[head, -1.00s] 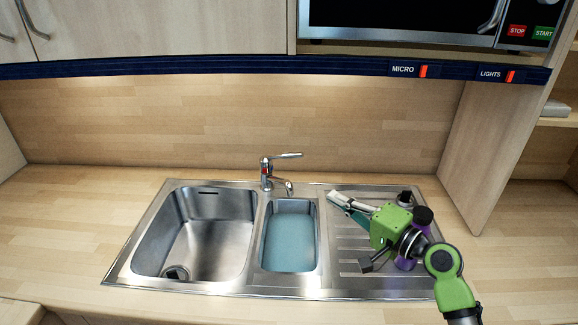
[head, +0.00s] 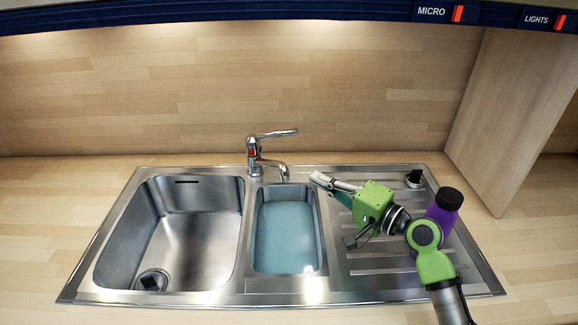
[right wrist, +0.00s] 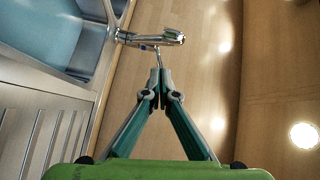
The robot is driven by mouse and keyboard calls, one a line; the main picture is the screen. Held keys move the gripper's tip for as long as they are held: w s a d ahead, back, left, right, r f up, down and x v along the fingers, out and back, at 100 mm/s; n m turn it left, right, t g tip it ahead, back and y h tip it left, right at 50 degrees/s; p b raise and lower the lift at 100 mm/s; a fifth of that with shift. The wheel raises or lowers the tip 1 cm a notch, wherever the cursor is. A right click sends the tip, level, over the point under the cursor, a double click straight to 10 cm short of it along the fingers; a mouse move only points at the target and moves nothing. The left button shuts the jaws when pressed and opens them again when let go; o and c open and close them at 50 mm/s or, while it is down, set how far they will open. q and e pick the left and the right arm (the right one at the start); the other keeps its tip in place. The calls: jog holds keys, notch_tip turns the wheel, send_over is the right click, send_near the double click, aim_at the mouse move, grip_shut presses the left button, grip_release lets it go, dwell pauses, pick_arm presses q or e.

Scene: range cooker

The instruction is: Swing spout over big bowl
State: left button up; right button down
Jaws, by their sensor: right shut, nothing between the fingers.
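The chrome faucet (head: 254,155) stands behind the sink. Its spout (head: 276,168) points over the small bowl, which holds blue water (head: 285,238). The big bowl (head: 197,228) is on the left, empty, with a drain at its lower left. My right gripper (head: 318,179) is shut and empty, to the right of the spout and apart from it, over the right edge of the small bowl. In the right wrist view the shut fingertips (right wrist: 159,74) point toward the faucet (right wrist: 150,38). My left gripper is not in view.
A purple bottle with a black cap (head: 444,210) stands on the ribbed drainboard (head: 385,262), close to my right arm. A small dark-topped item (head: 414,179) is at the drainboard's back. A wooden side panel (head: 510,115) rises at the right. The counter left of the sink is clear.

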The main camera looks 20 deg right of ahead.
aim_at(268, 165)
jog(key=p+x, duration=0.2)
jog(key=x, duration=0.7)
jog(key=shift+w+a+p, duration=0.2)
jog(key=shift+w+p, duration=0.15)
jog(key=shift+p, duration=0.05)
jog(key=shift+a, duration=0.1)
